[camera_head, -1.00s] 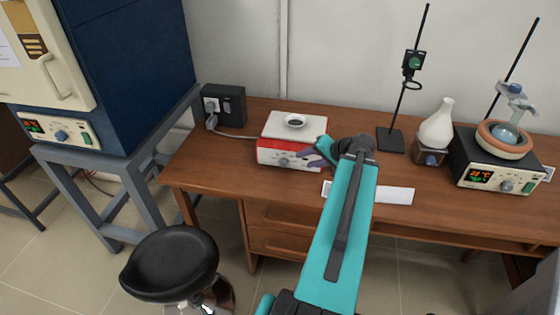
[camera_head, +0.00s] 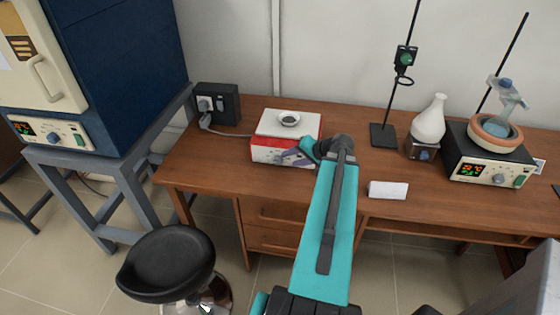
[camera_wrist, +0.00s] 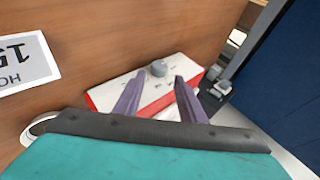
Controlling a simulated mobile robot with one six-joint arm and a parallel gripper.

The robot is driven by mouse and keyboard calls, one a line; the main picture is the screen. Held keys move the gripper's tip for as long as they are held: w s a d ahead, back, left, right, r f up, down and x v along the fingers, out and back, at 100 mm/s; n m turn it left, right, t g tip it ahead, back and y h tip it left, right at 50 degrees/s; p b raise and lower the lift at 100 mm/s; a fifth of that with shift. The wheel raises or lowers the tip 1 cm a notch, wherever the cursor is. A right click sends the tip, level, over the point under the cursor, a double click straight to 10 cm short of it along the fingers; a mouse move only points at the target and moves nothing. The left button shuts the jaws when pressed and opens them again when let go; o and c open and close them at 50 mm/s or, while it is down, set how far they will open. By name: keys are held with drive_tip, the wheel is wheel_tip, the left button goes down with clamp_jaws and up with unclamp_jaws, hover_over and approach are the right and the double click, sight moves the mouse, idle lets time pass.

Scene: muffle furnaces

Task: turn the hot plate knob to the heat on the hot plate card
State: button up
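The hot plate (camera_head: 262,152) is a white-topped box with red sides on the desk, with a small dish (camera_head: 289,119) on top. Its grey round knob (camera_wrist: 159,68) shows in the wrist view on the white front panel. My gripper (camera_wrist: 160,76) is open, its two purple fingers apart on either side of the knob's line, tips close to it. Whether they touch it cannot be told. In the head view, my gripper (camera_head: 300,155) covers part of the front panel. The white card (camera_head: 388,190) lies right of my arm; in the wrist view, the card (camera_wrist: 24,62) is cut off, showing a large "15".
A power socket box (camera_head: 218,103) stands left of the hot plate. A retort stand (camera_head: 384,134), white flask (camera_head: 430,120) and black heater (camera_head: 492,160) stand to the right. A blue furnace (camera_head: 130,70) is at left, and a black stool (camera_head: 168,262) stands in front.

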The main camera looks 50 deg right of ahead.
sight(278, 162)
drive_tip(key=shift+p+x, duration=1.15)
drive_tip(key=shift+x, duration=3.35)
drive_tip(key=c, duration=0.8)
drive_tip(key=shift+o, duration=0.2)
drive_tip(key=shift+f+t+b, duration=0.2)
drive_tip(key=shift+t+b, duration=0.1)
drive_tip(key=shift+b, duration=0.85)
drive_tip(key=t+y+b, duration=0.1)
drive_tip(key=t+b, duration=0.1)
drive_tip(key=b, duration=0.3)
drive_tip(key=shift+s+f+m, duration=0.1)
drive_tip(key=shift+s+m, duration=0.05)
drive_tip(key=shift+m, duration=0.25)
drive_tip(key=shift+d+r+b, duration=0.1)
drive_tip(key=shift+r+b, duration=0.1)
drive_tip(key=shift+b, duration=0.3)
drive_tip(key=o, duration=0.8)
drive_tip(key=shift+c, duration=0.2)
